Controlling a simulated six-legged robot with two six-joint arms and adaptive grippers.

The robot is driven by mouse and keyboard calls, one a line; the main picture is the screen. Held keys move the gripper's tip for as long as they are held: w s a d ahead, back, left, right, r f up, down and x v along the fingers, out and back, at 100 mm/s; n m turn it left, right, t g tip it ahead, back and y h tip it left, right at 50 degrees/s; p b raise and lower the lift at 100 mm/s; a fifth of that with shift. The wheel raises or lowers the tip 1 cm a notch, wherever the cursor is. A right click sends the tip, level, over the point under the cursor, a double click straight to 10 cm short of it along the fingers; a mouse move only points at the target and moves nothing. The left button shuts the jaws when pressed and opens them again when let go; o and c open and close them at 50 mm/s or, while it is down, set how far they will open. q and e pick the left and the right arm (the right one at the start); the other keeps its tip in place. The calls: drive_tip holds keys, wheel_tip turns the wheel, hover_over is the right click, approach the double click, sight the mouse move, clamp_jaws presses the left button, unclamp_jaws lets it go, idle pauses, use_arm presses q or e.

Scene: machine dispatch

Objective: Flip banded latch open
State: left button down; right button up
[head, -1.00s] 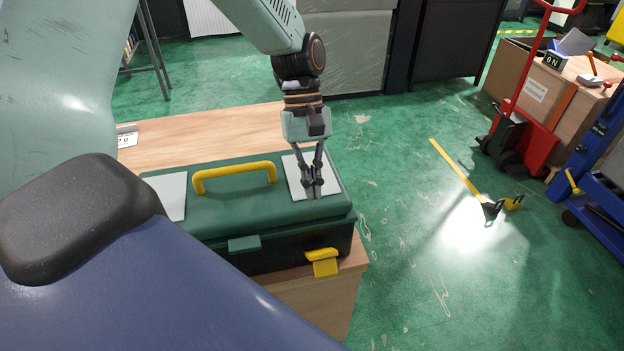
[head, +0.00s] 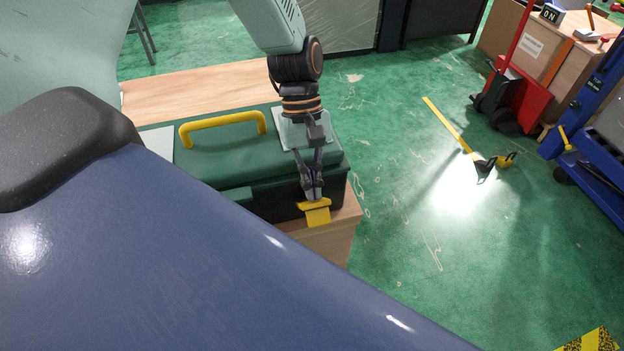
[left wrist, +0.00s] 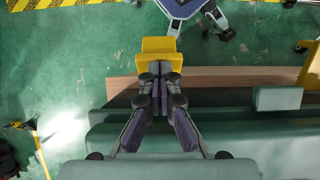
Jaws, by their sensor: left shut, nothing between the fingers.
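A green toolbox lid (head: 225,160) with a yellow handle (head: 222,124) tops a dark case on a wooden bench. A yellow latch (head: 318,214) is on its front, near the right end. A green latch (head: 238,194) is farther left on the same front, partly hidden by my body. My left gripper (head: 312,193) is shut and empty, pointing down, its tips just above or against the yellow latch; contact is unclear. In the left wrist view the shut tips (left wrist: 160,76) are at the edge of the yellow latch (left wrist: 158,48). The green latch (left wrist: 277,97) shows there too. My right gripper is out of view.
The wooden bench top (head: 200,86) is bare behind the toolbox. Green floor is open to the right. A yellow-handled tool (head: 450,126) lies there, with a red hand truck (head: 522,100) and a blue cart (head: 590,110) beyond.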

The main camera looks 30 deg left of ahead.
sight(320, 221)
use_arm(q)
drive_tip(key=shift+w+d, duration=0.1)
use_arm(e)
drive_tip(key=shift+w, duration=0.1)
